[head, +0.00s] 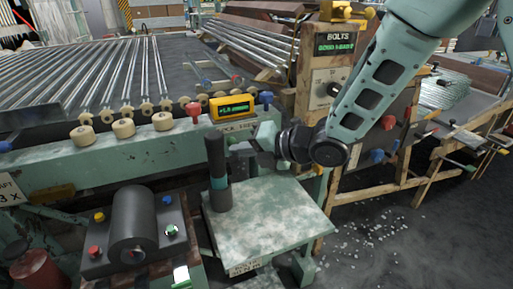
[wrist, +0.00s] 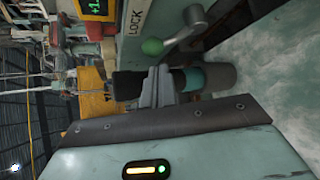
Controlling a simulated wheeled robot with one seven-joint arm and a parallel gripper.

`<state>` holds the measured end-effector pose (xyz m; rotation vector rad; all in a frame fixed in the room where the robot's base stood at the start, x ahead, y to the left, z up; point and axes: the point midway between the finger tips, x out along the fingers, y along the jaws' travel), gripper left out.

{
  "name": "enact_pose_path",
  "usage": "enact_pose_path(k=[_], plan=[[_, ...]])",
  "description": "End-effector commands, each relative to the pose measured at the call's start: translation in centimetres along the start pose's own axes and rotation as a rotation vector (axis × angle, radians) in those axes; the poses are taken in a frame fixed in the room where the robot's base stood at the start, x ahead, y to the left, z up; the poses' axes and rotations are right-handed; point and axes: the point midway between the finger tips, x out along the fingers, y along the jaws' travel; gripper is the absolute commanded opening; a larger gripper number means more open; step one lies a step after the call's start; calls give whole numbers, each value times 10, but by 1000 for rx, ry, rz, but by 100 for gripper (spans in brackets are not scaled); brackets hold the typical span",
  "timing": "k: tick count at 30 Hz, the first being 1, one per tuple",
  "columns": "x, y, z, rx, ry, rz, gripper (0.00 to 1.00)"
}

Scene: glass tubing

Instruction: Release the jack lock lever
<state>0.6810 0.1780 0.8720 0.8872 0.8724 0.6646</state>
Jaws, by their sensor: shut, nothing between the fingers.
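The lock lever (wrist: 180,34) shows in the upper middle of the wrist view. It has a green ball knob (wrist: 152,46) and a metal arm running up right to a round pivot beside a plate marked LOCK (wrist: 137,14). I cannot pick the lever out in the head view. My gripper (wrist: 159,71) is shut and empty, its fingertips just below the green knob in the picture, with a small gap between. In the head view, my gripper (head: 238,148) points left, close to an upright dark cylinder with a teal band (head: 216,172); the fingers are hard to make out there.
The dark cylinder stands on a small pale table (head: 270,215) and shows behind my fingers in the wrist view (wrist: 212,78). A yellow display box (head: 230,107) sits on the bench edge between red (head: 194,109) and blue (head: 266,98) knobs. A wooden BOLTS cabinet (head: 322,80) stands right.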

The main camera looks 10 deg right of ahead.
Motion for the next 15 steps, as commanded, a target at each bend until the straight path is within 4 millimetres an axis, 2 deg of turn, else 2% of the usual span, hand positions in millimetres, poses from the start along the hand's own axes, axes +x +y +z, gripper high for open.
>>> enact_pose_path(k=[3, 6, 15], plan=[[15, 0, 0, 0, 1, 1, 0], [22, 0, 0, 0, 1, 0, 0], [25, 0, 0, 0, -1, 0, 0]])
